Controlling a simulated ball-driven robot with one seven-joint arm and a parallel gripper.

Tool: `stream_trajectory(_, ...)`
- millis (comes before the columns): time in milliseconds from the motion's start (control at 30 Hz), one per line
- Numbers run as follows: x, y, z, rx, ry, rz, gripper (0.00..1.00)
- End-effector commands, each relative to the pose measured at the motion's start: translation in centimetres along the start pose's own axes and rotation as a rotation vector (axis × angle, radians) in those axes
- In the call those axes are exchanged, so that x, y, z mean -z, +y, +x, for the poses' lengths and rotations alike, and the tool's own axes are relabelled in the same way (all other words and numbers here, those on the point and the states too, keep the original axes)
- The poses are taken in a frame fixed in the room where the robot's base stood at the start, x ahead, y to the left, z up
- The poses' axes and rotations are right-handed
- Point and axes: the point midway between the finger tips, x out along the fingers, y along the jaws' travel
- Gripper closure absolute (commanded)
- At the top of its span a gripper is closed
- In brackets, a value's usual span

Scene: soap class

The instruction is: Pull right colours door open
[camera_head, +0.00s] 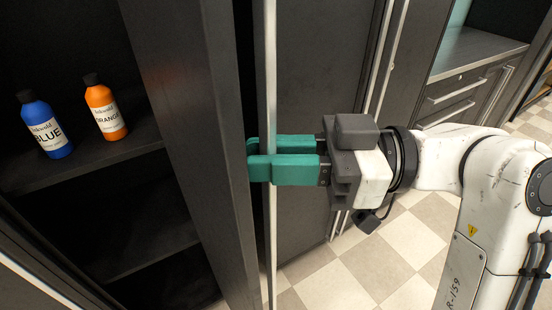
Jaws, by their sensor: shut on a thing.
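The right colours door (185,90) is a dark panel that stands open, swung out from the cabinet, its edge toward me. Its long upright metal handle (271,70) runs from the top of the view to near the bottom. My gripper (258,160) has teal fingers and reaches in from the right. It is shut on the handle, with the fingers on both sides of the bar. To the left of the door, the cabinet shelf (85,165) shows a blue bottle (45,125) and an orange bottle (105,107), both upright.
A lower dark shelf space (135,235) looks empty. Other dark doors (325,70) with metal handles stand behind my gripper. A counter with drawers (465,75) is at the back right. The checkered floor (355,265) is clear where visible.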

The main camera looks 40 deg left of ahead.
Motion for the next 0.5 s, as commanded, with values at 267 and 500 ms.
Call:
stream_trajectory(267,-0.03,0.16,0.32,0.0,0.0,0.003,1.0)
stream_trajectory(500,-0.01,0.15,0.35,0.001,0.0,0.003,0.72)
